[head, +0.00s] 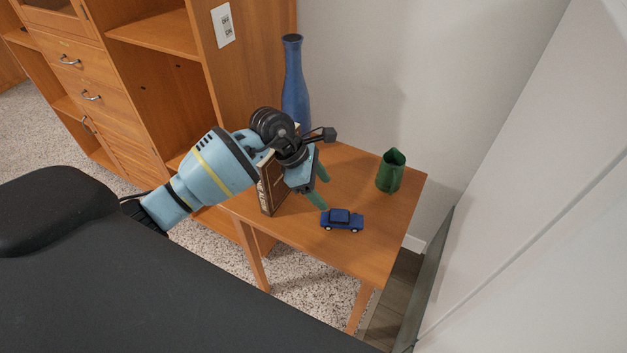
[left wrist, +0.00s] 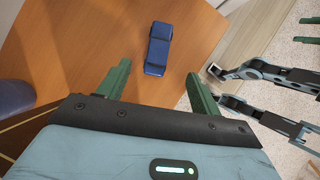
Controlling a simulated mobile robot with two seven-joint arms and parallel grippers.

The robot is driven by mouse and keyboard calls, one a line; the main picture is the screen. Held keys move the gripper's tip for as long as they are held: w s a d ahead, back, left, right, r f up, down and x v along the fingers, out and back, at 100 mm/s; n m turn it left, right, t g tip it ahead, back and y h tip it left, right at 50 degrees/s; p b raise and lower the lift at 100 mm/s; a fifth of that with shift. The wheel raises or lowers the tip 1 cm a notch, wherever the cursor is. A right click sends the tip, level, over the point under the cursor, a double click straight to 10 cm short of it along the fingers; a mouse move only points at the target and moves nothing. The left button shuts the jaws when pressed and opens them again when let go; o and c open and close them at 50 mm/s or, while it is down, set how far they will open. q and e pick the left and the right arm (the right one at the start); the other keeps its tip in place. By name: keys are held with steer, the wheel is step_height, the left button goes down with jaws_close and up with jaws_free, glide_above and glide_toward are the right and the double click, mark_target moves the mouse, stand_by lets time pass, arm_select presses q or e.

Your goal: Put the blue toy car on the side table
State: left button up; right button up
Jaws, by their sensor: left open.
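The blue toy car (head: 342,220) stands upright on its wheels on the wooden side table (head: 377,245), near its front edge. My left gripper (head: 322,188) is over the table, just left of and behind the car in the head view. Its green fingers are apart with nothing between them. In the left wrist view the car (left wrist: 158,45) lies ahead of the open fingers, roughly in line with the gap between them. No contact with the car shows. Green finger-like parts at the right edge of the left wrist view may be my right gripper (left wrist: 308,30), cut off.
On the side table are a green pitcher (head: 391,171) at the right, a brown book (head: 270,186) standing beside my gripper, and a tall blue vase (head: 295,85) at the back. A wooden cabinet (head: 170,50) is at the left, and a white wall (head: 380,60) behind.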

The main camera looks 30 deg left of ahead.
arm_select(q)
steer(key=s+d+n+t+h, duration=0.5)
steer(key=s+d+n+h, duration=0.55)
steer(key=d+n, duration=0.2)
steer(key=s+a+f+n+t+y, duration=0.4)
steer(key=s+f+n+y, duration=0.15)
steer(key=n, duration=0.75)
steer(key=s+a+f+n+t+y, duration=0.4)
steer(key=a+f+n+y, duration=0.15)
steer(key=n, duration=0.75)
steer(key=s+a+f+n+g+y, duration=0.1)
steer(key=s+f+n+g, duration=0.2)
steer(key=s, duration=0.5)
steer(key=s+f+n+g+y, duration=0.2)
steer(key=s+f+n+g, duration=0.2)
steer(key=s, duration=0.4)
steer(key=shift+s+a+f+n, duration=0.15)
steer(key=shift+a+f+n, duration=0.25)
steer(key=shift+f+n, duration=0.6)
steer(key=shift+r+n, duration=0.25)
